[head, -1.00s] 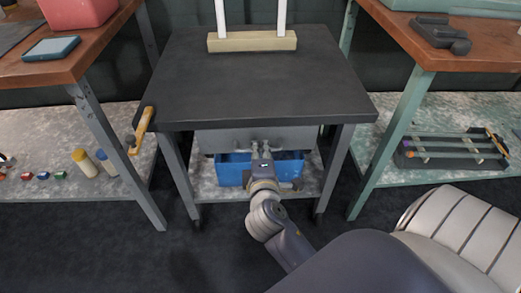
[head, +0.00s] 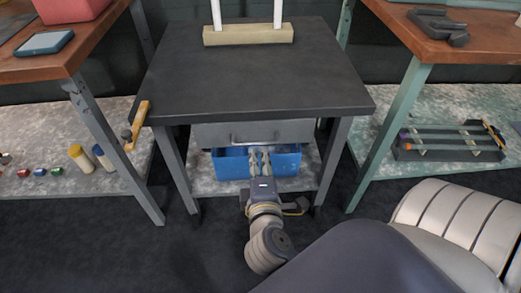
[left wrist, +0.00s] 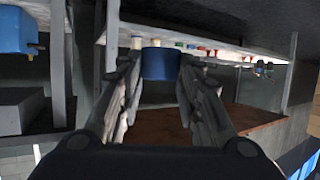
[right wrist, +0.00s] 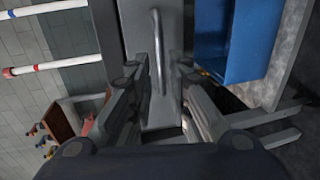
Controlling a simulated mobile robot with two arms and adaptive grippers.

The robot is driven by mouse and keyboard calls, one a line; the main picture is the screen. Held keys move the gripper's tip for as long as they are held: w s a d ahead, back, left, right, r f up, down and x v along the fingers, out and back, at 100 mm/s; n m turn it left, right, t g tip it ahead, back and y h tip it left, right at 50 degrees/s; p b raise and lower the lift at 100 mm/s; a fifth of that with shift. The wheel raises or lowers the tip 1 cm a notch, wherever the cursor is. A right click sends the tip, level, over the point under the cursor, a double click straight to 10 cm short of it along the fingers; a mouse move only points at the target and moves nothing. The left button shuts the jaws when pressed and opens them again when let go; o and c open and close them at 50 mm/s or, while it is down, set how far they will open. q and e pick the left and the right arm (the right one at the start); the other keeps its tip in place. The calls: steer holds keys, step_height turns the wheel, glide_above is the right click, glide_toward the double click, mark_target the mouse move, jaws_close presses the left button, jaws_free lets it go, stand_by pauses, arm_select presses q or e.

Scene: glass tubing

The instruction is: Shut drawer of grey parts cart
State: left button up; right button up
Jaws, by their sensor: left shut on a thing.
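The grey parts cart (head: 260,75) has a dark top. Its grey drawer front (head: 215,134) sits directly under the top's front edge, with no open drawer interior visible; whether it is fully flush I cannot tell. The bar handle (head: 258,137) is on that front, and it also shows in the right wrist view (right wrist: 157,50). My right gripper (head: 260,153) is open and empty, in front of and just below the handle, apart from it. My left gripper (left wrist: 160,80) is outside the head view; its wrist view shows its fingers closed on a blue cylindrical thing (left wrist: 160,63).
A blue bin (head: 288,165) stands on the cart's lower shelf, behind my right gripper. Wooden-topped benches stand left (head: 45,55) and right (head: 470,60). A wooden block (head: 248,34) with white uprights stands on the cart.

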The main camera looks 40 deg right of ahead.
steer(key=shift+v, duration=1.95)
steer(key=shift+w, duration=0.1)
